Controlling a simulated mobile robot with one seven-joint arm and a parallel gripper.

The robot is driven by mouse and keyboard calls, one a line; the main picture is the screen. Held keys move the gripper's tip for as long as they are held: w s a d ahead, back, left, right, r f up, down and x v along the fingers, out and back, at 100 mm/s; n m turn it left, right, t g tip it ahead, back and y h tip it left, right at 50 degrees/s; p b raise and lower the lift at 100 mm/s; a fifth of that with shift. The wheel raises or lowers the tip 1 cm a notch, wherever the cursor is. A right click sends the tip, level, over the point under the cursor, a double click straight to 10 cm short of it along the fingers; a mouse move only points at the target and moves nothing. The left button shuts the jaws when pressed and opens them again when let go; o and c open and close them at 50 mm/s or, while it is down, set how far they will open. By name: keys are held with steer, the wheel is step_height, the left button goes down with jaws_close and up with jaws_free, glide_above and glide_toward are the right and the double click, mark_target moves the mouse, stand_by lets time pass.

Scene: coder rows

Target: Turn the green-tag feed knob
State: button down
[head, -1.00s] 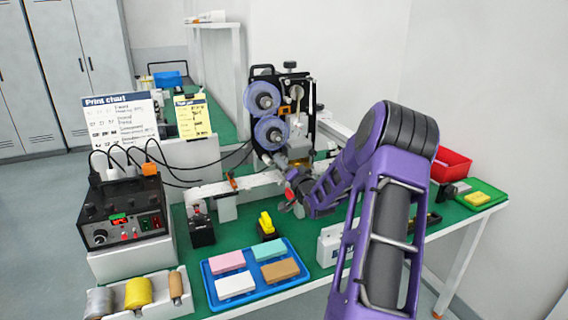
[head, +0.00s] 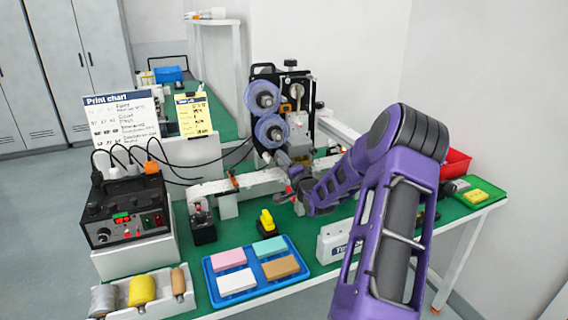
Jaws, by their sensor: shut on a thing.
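The coder (head: 290,92) stands at the back of the green table, with two purple spools (head: 268,112) on its face. My gripper (head: 288,178) is at the low front of the coder, beside the white rail. It is closed on a small part there, which appears to be the feed knob; the fingers and my wrist hide most of it. I cannot make out a green tag at this size. My purple arm reaches in from the lower right and covers part of the table.
A control box (head: 125,215) with cables stands at left. In front are a blue tray (head: 213,284) of coloured blocks, a yellow-topped black part (head: 266,224) and a white sign block (head: 336,243). A red bin (head: 457,162) and green tray (head: 490,197) are at right.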

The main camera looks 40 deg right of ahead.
steer(key=shift+c, duration=1.4)
jaws_free()
steer(key=v, duration=1.7)
steer(key=shift+s+a+p, duration=0.15)
steer(key=shift+s+p, duration=0.05)
steer(key=shift+p, duration=0.2)
